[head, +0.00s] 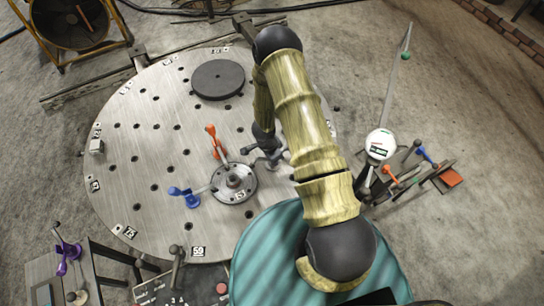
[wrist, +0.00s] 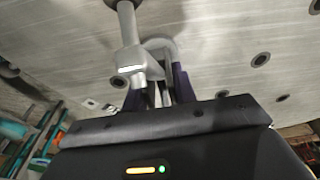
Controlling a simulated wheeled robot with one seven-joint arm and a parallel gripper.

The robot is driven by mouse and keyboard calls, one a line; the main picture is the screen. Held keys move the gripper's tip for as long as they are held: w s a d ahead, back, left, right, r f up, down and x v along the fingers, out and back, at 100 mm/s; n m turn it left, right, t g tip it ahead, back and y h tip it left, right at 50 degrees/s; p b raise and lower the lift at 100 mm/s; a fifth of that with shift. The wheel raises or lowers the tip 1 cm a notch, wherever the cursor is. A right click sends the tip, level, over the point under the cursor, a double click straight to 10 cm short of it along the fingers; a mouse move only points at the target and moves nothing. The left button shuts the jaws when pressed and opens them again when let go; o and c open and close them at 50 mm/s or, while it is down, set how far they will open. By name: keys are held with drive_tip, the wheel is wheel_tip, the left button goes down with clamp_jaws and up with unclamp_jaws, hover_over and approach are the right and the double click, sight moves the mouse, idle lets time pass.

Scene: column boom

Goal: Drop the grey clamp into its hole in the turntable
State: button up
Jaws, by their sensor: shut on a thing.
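My gripper (head: 266,143) is low over the right half of the turntable (head: 125,190), a round pale metal plate with many dark holes. It is shut on the grey clamp (head: 272,157), which is partly hidden by my arm in the head view. In the wrist view the clamp (wrist: 131,48) sits between dark purple fingers, its grey post reaching toward the top edge, close to a dark round spot. Whether the clamp touches the plate, and which hole is under it, I cannot tell.
An orange clamp (head: 214,143) and a blue clamp (head: 186,196) stand around a round flange (head: 235,181), left of my gripper. A dark disc (head: 218,79) lies on the far side. A rack (head: 412,175) with clamps stands right of the turntable. Its left part is mostly clear.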

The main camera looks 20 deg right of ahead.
drive_tip(key=o, duration=0.7)
drive_tip(key=shift+r+p, duration=3.75)
drive_tip(key=shift+p, duration=0.1)
drive_tip(key=shift+o, duration=0.5)
drive_tip(key=o, duration=0.5)
drive_tip(key=shift+f, duration=0.1)
